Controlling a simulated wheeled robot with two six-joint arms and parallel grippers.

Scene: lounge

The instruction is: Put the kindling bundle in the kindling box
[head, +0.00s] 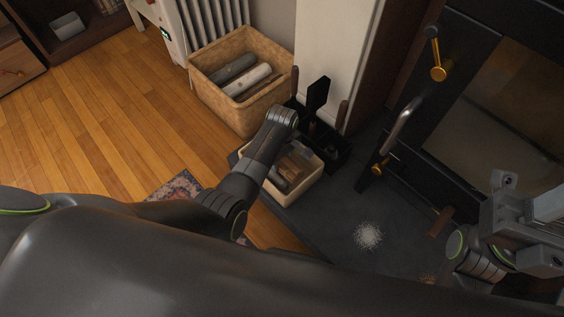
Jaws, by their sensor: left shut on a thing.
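The kindling bundle (297,161), brown split sticks, shows inside the cream kindling box (302,190), just right of my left forearm. The box stands on the dark hearth. My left arm reaches in from the left, and its wrist is bent above the box. My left gripper (283,174) is mostly hidden by the forearm; a grey part shows low in the box beside the sticks. It is shut on the bundle. Whether the bundle touches the box floor is hidden. My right gripper (525,222) is at the right edge; its fingers cannot be made out.
The hearth (330,222) is clear around a pale ash patch (368,236).

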